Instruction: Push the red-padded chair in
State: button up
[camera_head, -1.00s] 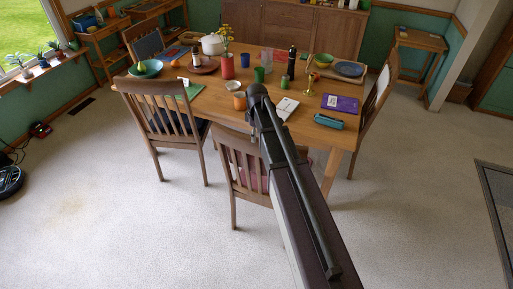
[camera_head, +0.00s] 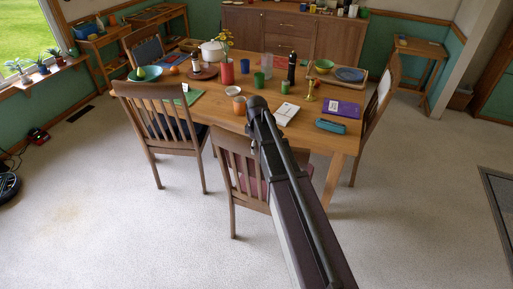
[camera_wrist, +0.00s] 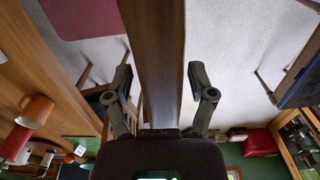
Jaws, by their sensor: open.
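The red-padded chair (camera_head: 232,141) stands at the near side of the wooden table (camera_head: 336,139), its back toward me. My arm hides much of it in the head view. In the wrist view its red pad (camera_wrist: 84,14) shows at the upper left. My gripper (camera_wrist: 158,72) is open, with one finger on each side of a broad wooden piece of the chair back (camera_wrist: 153,35). Light gaps show between the fingers and the wood. In the head view my gripper is hidden behind my arm.
Another chair (camera_head: 152,99) stands left of it at the table, and one more (camera_head: 381,92) stands at the right end. The tabletop carries a white book (camera_head: 286,112), a teal case (camera_head: 330,126) and several cups and dishes. Pale carpet (camera_head: 110,235) is clear at the near left.

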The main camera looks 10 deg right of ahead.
grip_shut()
jog(key=shift+w+d, duration=0.1)
jog(key=w+d, duration=0.8)
jog(key=w, duration=0.3)
jog(key=w+d, duration=0.8)
jog(key=w, duration=0.3)
jog(key=shift+w+d, duration=0.15)
jog(key=shift+w, duration=0.15)
jog(key=shift+r, duration=0.1)
grip_release()
jog(key=shift+s, duration=0.15)
